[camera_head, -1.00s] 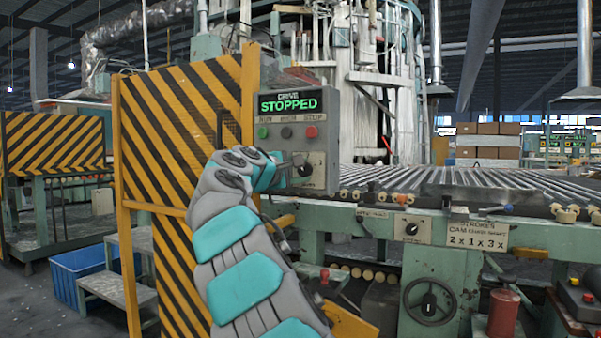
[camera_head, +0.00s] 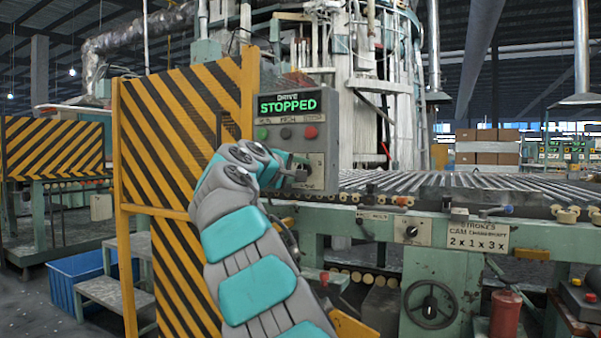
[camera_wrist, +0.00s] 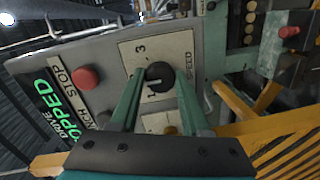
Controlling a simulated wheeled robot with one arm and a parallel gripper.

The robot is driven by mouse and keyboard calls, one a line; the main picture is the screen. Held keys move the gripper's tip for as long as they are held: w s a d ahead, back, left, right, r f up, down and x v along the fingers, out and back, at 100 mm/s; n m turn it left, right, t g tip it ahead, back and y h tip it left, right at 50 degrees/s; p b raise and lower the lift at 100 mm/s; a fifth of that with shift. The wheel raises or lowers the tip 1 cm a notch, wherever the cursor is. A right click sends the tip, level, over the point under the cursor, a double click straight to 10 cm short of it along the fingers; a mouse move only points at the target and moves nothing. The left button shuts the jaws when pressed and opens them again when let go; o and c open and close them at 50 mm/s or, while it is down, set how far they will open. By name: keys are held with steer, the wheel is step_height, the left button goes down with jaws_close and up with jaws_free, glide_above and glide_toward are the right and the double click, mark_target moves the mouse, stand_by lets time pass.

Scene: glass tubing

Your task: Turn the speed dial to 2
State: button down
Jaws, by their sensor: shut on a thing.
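The black speed dial (camera_wrist: 160,77) sits on a pale label plate (camera_wrist: 172,52) on the grey control box (camera_head: 318,112). In the wrist view the plate appears turned sideways, with a 3, a 1 and part of the word SPEED readable. My gripper (camera_wrist: 158,82) has one finger on each side of the dial and is shut on it. The fingers hide part of the dial and plate, so I cannot tell its setting. In the head view my gripper (camera_head: 297,168) is at the box's lower part, and the dial is hard to make out.
The display (camera_head: 288,104) on the box reads DRIVE STOPPED. A red button (camera_wrist: 86,77) lies near my fingers, and green and dark buttons are beside it in the head view. A striped yellow-black guard (camera_head: 180,140) stands left; a roller conveyor (camera_head: 450,185) runs right.

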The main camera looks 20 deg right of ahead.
steer(key=shift+f, duration=0.15)
steer(key=shift+c, duration=1.8)
jaws_free()
steer(key=v, duration=0.7)
steer(key=shift+s+a, duration=0.25)
steer(key=shift+a, duration=0.1)
